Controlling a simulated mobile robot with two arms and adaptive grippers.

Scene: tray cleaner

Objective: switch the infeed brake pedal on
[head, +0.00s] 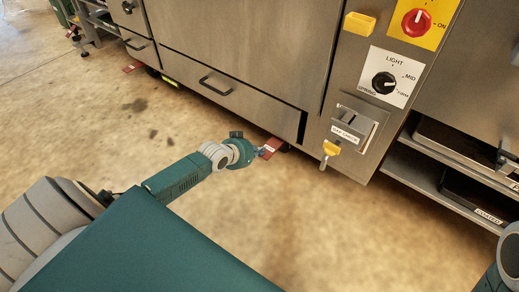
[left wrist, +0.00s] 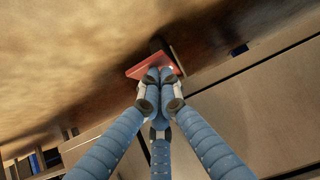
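A red pedal (head: 271,146) with a pale label sticks out at floor level under the steel machine, near its control column. A second red pedal (head: 131,67) sits farther left along the machine's base. I cannot read either label. My left gripper (head: 260,153) is low, right at the nearer pedal. In the left wrist view, the blue fingers (left wrist: 159,74) are drawn together with their tips meeting. They overlap the near edge of the red pedal (left wrist: 138,69); whether they touch it I cannot tell. My right gripper is not in view.
The column carries a red rotary switch (head: 416,23), a black dial (head: 384,83) and a yellow-handled part (head: 330,149) hanging below. A drawer (head: 230,96) is above the pedals. Open shelves with trays (head: 455,146) stand at right. The floor (head: 300,215) in front is clear.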

